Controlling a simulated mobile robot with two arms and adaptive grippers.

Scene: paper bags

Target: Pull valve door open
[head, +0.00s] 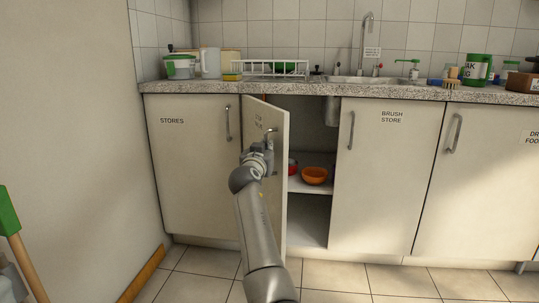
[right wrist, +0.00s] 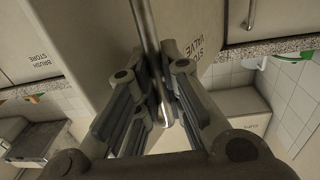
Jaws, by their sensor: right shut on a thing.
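The valve door (head: 265,185) is a cream cupboard door below the sink counter. It stands ajar, swung out from its left side, and the cupboard interior shows at its right. Its label is partly readable, and it also shows in the right wrist view (right wrist: 195,22). My right gripper (head: 263,144) is at the door's upper part, shut on its metal bar handle (head: 271,131). In the right wrist view the handle (right wrist: 147,28) runs between the fingers (right wrist: 160,88). My right arm covers part of the door's lower face. My left gripper is not in view.
An orange bowl (head: 314,176) sits on the inner shelf, beside a partly hidden red item. The stores door (head: 190,165) and brush store door (head: 375,190) are shut on either side. A green-topped wooden pole (head: 20,240) stands at left. The tiled floor (head: 340,275) in front is clear.

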